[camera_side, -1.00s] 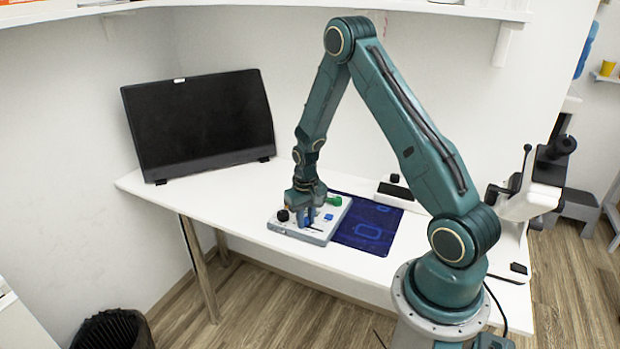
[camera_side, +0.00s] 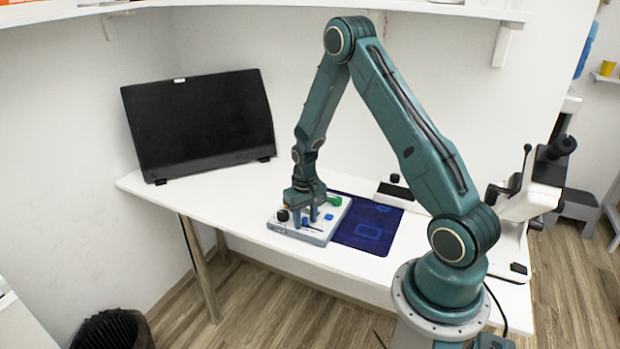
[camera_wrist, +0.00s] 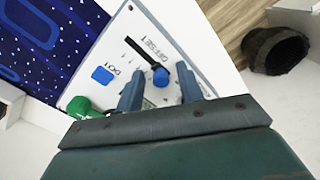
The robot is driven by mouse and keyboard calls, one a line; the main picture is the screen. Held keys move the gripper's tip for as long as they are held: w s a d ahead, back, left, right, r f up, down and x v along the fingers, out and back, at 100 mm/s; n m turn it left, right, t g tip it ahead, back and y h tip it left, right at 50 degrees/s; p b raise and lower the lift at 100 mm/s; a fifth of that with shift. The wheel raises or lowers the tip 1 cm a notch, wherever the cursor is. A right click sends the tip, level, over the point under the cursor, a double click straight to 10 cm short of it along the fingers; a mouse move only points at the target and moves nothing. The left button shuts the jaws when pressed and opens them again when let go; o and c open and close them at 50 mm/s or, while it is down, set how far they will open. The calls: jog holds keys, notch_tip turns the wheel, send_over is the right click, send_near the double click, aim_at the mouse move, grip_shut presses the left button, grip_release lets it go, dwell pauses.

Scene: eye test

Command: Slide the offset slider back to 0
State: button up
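The offset slider is a blue knob (camera_wrist: 161,77) in a dark slot on a pale control panel (camera_wrist: 185,45); the word OFFSET is printed beside the slot. In the wrist view the knob sits at the slot's end nearer my gripper, and the empty slot runs up and left from it. My gripper (camera_wrist: 160,75) has one finger on each side of the knob, with a visible gap on both sides. It is open. In the side view my gripper (camera_side: 308,216) is low over the panel (camera_side: 285,228), partly hiding the slider.
A blue button (camera_wrist: 102,75) and a green knob (camera_wrist: 80,107) are close to my left finger in the wrist view. A black knob (camera_side: 283,215) stands at the panel's left corner. A dark blue mat (camera_side: 372,228) lies right of the panel; a monitor (camera_side: 200,125) stands behind.

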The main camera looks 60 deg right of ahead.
aim_at(305, 218)
jog(key=shift+r, duration=2.95)
jog(key=shift+a+r, duration=0.1)
jog(key=shift+r, duration=0.1)
jog(key=s+a+r+n+t, duration=0.15)
jog(key=a+r, duration=0.35)
jog(key=r, duration=0.5)
jog(key=s+a+r+n+t, duration=0.1)
jog(key=s+a+r+n, duration=0.15)
jog(key=a+r, duration=0.5)
jog(key=s+a+r+n+t, duration=0.1)
jog(key=s+a+r, duration=0.2)
jog(key=s, duration=0.4)
jog(key=s+a+r+n+t, duration=0.1)
jog(key=s+a+r+t, duration=0.1)
jog(key=s+r, duration=0.4)
jog(key=shift+s+a, duration=0.7)
jog(key=shift+s, duration=0.35)
